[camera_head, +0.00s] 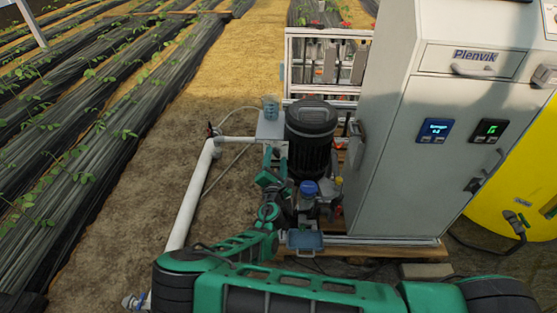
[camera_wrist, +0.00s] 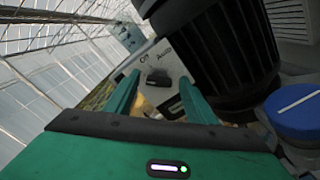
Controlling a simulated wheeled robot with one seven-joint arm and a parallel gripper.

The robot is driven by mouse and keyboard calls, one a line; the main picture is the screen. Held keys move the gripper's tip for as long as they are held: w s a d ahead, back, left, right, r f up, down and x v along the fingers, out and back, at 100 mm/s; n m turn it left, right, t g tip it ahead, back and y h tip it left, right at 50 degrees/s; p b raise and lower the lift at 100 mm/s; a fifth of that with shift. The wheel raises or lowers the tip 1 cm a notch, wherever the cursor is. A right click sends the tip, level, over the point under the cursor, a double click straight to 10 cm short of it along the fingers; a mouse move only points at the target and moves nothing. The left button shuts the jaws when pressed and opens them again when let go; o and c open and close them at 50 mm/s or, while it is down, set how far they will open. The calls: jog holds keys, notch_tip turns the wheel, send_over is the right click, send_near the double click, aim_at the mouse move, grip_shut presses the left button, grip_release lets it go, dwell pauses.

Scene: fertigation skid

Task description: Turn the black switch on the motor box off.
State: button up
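The motor box (camera_head: 272,126) is a light grey box on the left side of the black finned motor (camera_head: 310,130). In the wrist view the box face (camera_wrist: 168,62) shows between my fingers, with the motor (camera_wrist: 225,50) close on the right. The black switch (camera_wrist: 157,77) is a small dark piece on that face; its setting is too small to read. In the head view my gripper hides the switch. My gripper (camera_head: 274,162) is in front of the box. In the wrist view my gripper (camera_wrist: 159,80) is open, its fingertips either side of the switch; contact cannot be told.
A clear beaker (camera_head: 270,106) stands on the box. A blue cap (camera_head: 308,187) is below the motor, and close right in the wrist view (camera_wrist: 296,110). A grey cabinet (camera_head: 400,150) stands to the right. A white pipe (camera_head: 190,195) runs left, beside open soil.

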jog(key=c, duration=0.9)
jog(key=shift+o, duration=0.3)
jog(key=shift+d, duration=0.4)
jog(key=shift+a+m, duration=0.25)
jog(key=shift+m, duration=0.05)
jog(key=m, duration=0.4)
jog(key=shift+f, duration=0.2)
jog(key=shift+f+m, duration=0.15)
jog(key=shift+m, duration=1.95)
jog(key=shift+a, duration=0.1)
jog(key=o, duration=1.1)
jog(key=shift+c, duration=0.2)
